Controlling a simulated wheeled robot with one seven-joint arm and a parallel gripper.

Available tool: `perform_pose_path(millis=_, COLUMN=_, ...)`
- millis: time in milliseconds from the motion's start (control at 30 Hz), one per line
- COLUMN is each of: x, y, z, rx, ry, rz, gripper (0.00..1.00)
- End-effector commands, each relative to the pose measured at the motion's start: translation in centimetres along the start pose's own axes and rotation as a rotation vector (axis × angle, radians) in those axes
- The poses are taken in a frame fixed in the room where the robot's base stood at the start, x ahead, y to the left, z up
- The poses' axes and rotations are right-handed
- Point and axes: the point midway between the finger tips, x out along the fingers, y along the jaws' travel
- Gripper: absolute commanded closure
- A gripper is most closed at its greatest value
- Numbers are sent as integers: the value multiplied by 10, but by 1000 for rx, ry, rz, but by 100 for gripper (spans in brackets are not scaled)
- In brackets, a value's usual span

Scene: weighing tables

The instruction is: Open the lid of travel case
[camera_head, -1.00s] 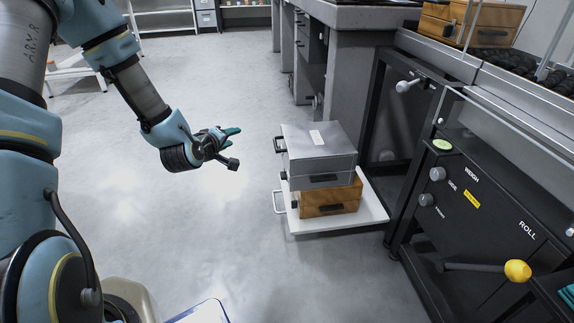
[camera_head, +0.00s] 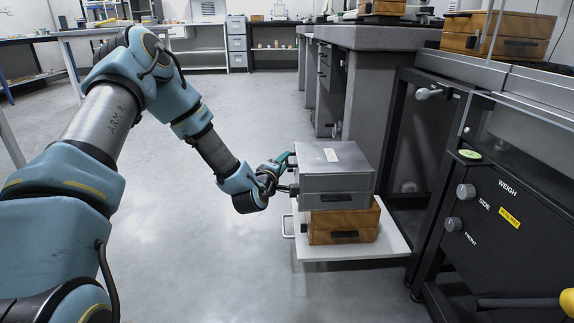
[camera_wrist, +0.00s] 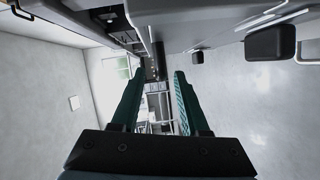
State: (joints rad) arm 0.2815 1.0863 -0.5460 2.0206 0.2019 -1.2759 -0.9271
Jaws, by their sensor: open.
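The travel case appears to be the grey metal case (camera_head: 335,184), lid closed, with a pale label on top. It lies on a wooden case (camera_head: 343,222) on a low white platform (camera_head: 345,248). My gripper (camera_head: 287,174) is open at the left side of the grey case, near its upper edge; I cannot tell whether it touches. In the wrist view its two teal fingers (camera_wrist: 160,72) stand apart with nothing visible between them. A grey surface with dark fittings (camera_wrist: 215,22), probably the case, fills the top of that view.
A black weighing stand (camera_head: 500,230) with knobs and a yellow-tipped lever is close on the right. A grey bench (camera_head: 365,37) stands behind the cases. More wooden cases (camera_head: 497,35) sit up at the right. The floor (camera_head: 215,270) left of the platform is clear.

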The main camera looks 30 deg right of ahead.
Motion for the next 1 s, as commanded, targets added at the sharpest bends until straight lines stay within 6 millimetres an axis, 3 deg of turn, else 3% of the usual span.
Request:
perform_pose_path(millis=200, x=26, y=-1, z=0, rx=1, ry=1, rz=1, gripper=55)
perform_pose_path(millis=567, x=31, y=0, z=0, rx=0, ry=0, rz=-1, gripper=55)
perform_pose_path(millis=1000, x=31, y=0, z=0, rx=0, ry=0, rz=-1, gripper=100)
